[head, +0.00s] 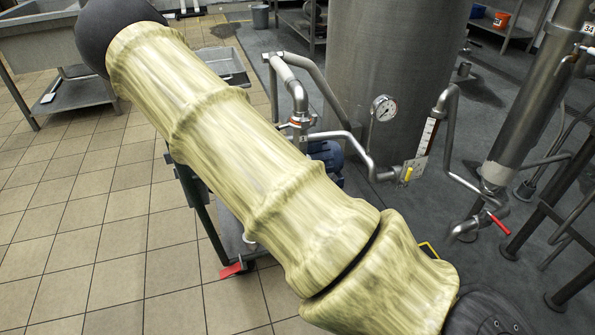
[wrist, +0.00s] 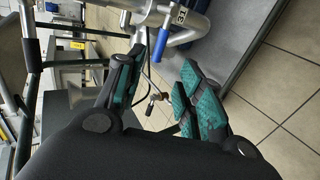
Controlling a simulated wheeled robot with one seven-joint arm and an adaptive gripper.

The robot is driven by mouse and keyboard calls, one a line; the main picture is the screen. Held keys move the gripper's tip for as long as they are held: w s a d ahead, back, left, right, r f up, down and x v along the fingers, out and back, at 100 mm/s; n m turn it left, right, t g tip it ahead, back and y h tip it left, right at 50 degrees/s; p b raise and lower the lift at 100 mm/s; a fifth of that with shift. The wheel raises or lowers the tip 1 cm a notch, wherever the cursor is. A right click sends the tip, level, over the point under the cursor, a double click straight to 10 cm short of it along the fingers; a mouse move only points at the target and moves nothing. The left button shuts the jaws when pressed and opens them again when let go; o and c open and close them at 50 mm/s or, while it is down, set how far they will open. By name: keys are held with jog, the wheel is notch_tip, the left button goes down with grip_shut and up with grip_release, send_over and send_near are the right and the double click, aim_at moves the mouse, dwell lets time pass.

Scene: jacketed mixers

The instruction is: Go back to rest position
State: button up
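My gripper (wrist: 163,68) shows in the wrist view with its two teal-padded fingers apart. No object is held between them. A blue-handled pipe fitting (wrist: 160,42) shows just beyond the fingertips. In the head view my arm, in a pale yellow sleeve, runs from upper left to lower right. I cannot make out the gripper fingers in the head view.
A large steel tank (head: 390,60) with a pressure gauge (head: 384,108) stands behind my arm. Pipes carry a yellow handle (head: 408,174) and a red valve handle (head: 499,223). A steel table (head: 75,96) stands upper left. Tiled floor (head: 60,215) at left is clear.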

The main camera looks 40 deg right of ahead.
jog(key=shift+f, duration=0.1)
jog(key=s+a+f+m+g+y, duration=0.2)
jog(key=s+a+f+m+g, duration=0.25)
jog(key=s+a+f, duration=0.55)
jog(key=s+a+f+m+g+y, duration=0.1)
jog(key=s+a+f+m+g, duration=0.2)
jog(key=s+a+f+m, duration=0.55)
jog(key=s+a+f+g+y, duration=0.2)
jog(key=s+a+f+g, duration=0.1)
jog(key=s+a+f, duration=0.45)
notch_tip(320, 180, up, 24)
jog(key=s+p, duration=0.1)
jog(key=p, duration=2.2)
jog(key=shift+s+r+m+p, duration=0.15)
jog(key=shift+s+m+p, duration=0.05)
jog(key=shift+m+p, duration=0.15)
